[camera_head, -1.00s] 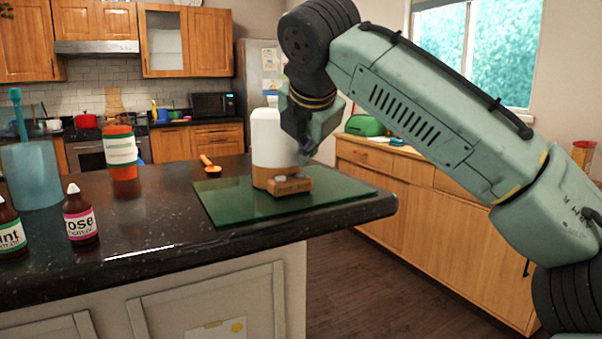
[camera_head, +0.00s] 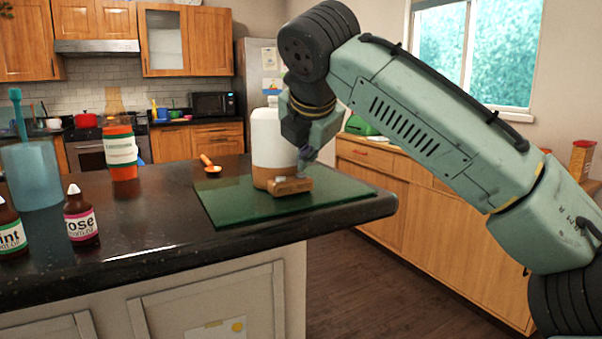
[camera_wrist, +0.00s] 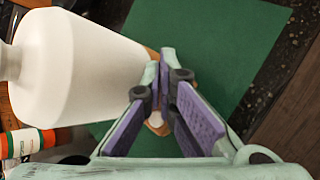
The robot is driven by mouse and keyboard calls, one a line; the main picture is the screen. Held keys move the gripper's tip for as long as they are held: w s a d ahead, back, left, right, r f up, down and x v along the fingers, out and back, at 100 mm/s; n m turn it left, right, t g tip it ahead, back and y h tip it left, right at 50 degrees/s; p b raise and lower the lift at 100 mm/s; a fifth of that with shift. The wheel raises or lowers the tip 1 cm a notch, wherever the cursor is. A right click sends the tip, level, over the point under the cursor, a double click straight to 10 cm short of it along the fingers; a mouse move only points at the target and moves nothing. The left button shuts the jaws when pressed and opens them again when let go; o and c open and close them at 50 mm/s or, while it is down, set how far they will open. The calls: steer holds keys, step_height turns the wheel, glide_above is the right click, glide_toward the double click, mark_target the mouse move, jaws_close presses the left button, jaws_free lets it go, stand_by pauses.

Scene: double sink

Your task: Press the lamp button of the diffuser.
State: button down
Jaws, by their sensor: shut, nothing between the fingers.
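The diffuser has a white body (camera_head: 272,138) on a wooden base (camera_head: 262,177) with a low wooden block (camera_head: 290,187) at its front. It stands upright on the green mat (camera_head: 230,207). My gripper (camera_head: 303,174) is shut and empty, pointing down at the right end of the block. It covers the button there; I cannot tell whether the tips touch it. In the wrist view, the white body (camera_wrist: 75,70) is left of my shut gripper (camera_wrist: 167,58). A pale round button (camera_wrist: 158,126) shows between the fingers. I cannot tell which button is the lamp's.
The Rose bottle (camera_head: 80,215) and another small bottle (camera_head: 10,230) stand at the left of the dark counter (camera_head: 150,225). Behind them are a teal container (camera_head: 33,175) and an orange bottle (camera_head: 122,155). An orange spoon (camera_head: 209,164) lies behind the mat.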

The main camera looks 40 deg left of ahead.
mark_target(305, 174)
steer(key=shift+f, duration=0.3)
steer(key=shift+r, duration=0.1)
stand_by(0.3)
steer(key=shift+r+p, duration=0.7)
steer(key=shift+p, duration=0.4)
step_height(305, 174, up, 6)
steer(key=p, duration=0.6)
steer(key=shift+p, duration=0.3)
